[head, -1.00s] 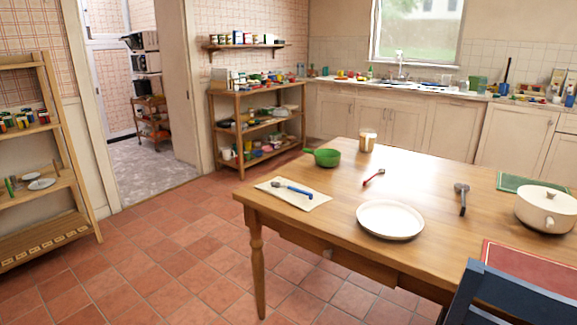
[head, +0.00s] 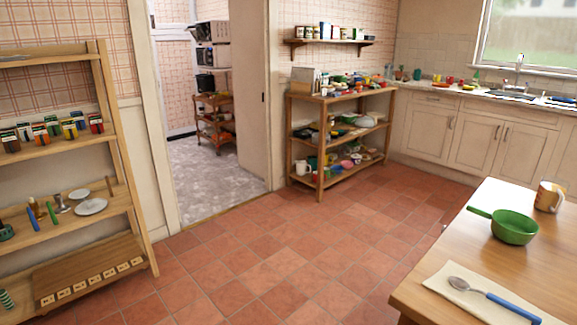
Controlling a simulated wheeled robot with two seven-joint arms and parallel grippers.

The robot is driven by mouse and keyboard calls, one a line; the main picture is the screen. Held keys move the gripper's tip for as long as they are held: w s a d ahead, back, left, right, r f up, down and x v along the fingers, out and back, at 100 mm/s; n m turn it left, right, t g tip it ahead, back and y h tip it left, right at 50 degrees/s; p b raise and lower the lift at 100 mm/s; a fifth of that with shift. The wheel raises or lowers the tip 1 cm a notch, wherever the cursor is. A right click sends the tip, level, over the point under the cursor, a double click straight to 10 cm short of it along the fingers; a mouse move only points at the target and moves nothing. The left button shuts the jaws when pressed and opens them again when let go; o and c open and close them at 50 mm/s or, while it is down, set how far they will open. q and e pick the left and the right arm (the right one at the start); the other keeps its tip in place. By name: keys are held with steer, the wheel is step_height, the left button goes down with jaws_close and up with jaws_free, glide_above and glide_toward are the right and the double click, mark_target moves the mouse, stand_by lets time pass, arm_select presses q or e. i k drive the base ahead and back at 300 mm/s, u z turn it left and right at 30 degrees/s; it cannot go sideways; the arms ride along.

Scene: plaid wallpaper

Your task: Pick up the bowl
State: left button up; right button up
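A green bowl-shaped vessel with a side handle (head: 514,227) stands upright on the wooden table (head: 440,259) at the right of the head view. It is the only bowl-like thing clearly seen on the table. Its handle points left toward the table's far left edge. A tan cup (head: 548,196) stands just behind it. A spoon with a blue handle (head: 497,297) lies on a cream cloth (head: 462,283) in front of it. Neither of my grippers shows in the head view.
Open red tile floor (head: 260,262) lies between the table and the wooden shelf (head: 128,200) at left. A second loaded shelf (head: 340,135) stands at the back wall beside an open doorway (head: 205,185). Counters with a sink (head: 510,92) run along the back right.

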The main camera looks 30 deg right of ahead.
mark_target(514, 227)
steer(key=z, duration=0.25)
steer(key=i, duration=2.15)
steer(key=z, duration=1.75)
steer(key=i, duration=1.1)
steer(key=z, duration=1.15)
